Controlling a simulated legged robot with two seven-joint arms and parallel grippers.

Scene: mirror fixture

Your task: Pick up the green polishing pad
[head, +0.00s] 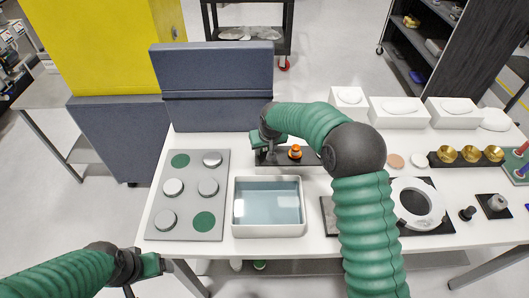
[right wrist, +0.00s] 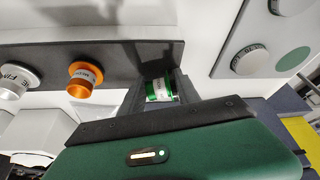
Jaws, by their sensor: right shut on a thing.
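The green polishing pad (right wrist: 160,89), a small round piece with a white label band, sits between the fingers of my right gripper (right wrist: 158,92) in the right wrist view. It is at the end of a dark rack (right wrist: 120,55). I cannot tell whether it still touches the rack. In the head view my right gripper (head: 268,150) is over the rack's left end and hides the pad. My left gripper (head: 158,265) is low at the left, off the table's front edge, with its fingers unclear.
An orange pad (head: 295,153) stands right beside my right gripper; a silver one (right wrist: 14,80) is beyond it. A white tray of bluish liquid (head: 268,230) is in front. A grey plate (head: 188,225) with silver discs lies left. A blue-grey panel (head: 215,110) stands behind.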

